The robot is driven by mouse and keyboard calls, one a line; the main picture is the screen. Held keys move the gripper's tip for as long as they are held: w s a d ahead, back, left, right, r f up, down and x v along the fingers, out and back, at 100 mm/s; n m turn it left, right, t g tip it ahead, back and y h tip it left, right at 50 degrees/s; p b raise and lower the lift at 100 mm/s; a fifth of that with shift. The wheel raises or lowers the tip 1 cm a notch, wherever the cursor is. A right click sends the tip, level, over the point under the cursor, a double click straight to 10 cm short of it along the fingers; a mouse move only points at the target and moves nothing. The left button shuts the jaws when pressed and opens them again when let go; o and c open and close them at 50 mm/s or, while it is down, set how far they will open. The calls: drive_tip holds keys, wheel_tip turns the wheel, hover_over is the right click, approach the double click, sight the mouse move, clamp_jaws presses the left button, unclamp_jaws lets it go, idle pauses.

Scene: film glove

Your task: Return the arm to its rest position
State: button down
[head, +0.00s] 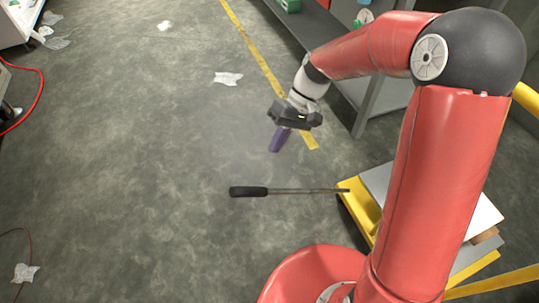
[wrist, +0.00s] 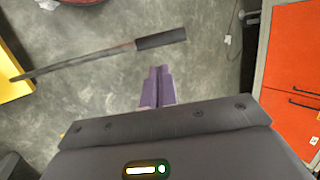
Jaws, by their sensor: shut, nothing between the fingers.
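My red arm reaches out from the right side of the head view and bends down at the wrist. My gripper (head: 276,148) hangs over the floor, its purple fingers pointing down. In the wrist view the gripper's fingers (wrist: 157,80) are together with nothing between them. A screwdriver-like tool with a black handle (head: 248,192) and a long thin shaft is below the gripper in the head view, apart from it. The same tool (wrist: 160,40) shows beyond the fingertips in the wrist view.
A yellow-framed cart (head: 362,207) with a pale top stands beside my arm at the right. A grey shelf unit (head: 385,97) is behind the arm. Crumpled papers (head: 228,78) lie on the floor. An orange cabinet (wrist: 292,60) is right in the wrist view. The left floor is mostly clear.

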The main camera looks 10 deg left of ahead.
drive_tip(key=s+d+r+m+t+h, duration=0.2)
drive_tip(key=s+d+r+t, duration=0.3)
drive_tip(key=d, duration=0.6)
drive_tip(key=s+d+r+m+t+h, duration=0.2)
drive_tip(key=s+d+r+m+t, duration=0.3)
drive_tip(key=s+d+r, duration=0.3)
drive_tip(key=shift+s+d+r+t+h, duration=0.35)
drive_tip(key=shift+d+r+t, duration=0.35)
drive_tip(key=shift+d, duration=0.7)
drive_tip(key=shift+r, duration=0.1)
